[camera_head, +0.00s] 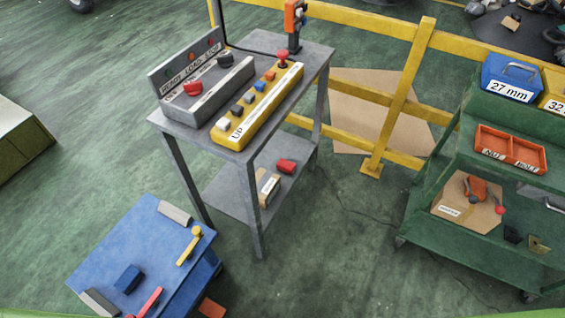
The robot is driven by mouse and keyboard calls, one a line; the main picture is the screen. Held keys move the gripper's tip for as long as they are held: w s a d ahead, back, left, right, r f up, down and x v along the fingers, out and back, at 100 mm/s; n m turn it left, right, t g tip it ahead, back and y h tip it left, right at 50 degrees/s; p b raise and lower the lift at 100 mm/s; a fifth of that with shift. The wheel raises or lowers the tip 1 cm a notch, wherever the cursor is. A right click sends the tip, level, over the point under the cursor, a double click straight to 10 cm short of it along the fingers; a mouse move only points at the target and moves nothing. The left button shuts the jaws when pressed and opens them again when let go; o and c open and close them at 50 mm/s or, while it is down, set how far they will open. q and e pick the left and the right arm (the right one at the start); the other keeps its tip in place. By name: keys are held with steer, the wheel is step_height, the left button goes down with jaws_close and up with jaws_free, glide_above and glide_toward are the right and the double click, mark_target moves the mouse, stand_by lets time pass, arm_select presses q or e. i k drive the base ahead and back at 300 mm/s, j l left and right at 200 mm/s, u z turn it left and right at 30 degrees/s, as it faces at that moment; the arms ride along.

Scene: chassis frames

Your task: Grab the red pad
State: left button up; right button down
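Several red things show, and I cannot tell for sure which one is the red pad. A long red piece (150,301) lies on the blue surface (142,243) at the lower left. A rounded red block (286,166) lies on the lower shelf of the grey table (222,187). A red knob (192,88) sits on the grey control box (210,96) on that table's top. Neither of my grippers is in view.
A yellow button box (258,112) stands on the grey table. The blue surface also holds a blue block (128,279) and a yellow handle (189,246). A green shelf cart (452,178) with bins stands at right, near a yellow railing (408,90). Green floor between is mostly clear.

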mark_target(288, 167)
steer(key=i+l+u, duration=0.1)
steer(key=u, duration=1.6)
steer(key=l+u, duration=0.75)
steer(key=l, duration=0.2)
steer(key=l+u, duration=0.4)
steer(key=k+l+u, duration=0.2)
steer(key=l+u, duration=0.2)
steer(key=k+l+u, duration=0.2)
steer(key=l+u, duration=0.2)
steer(key=l, duration=0.15)
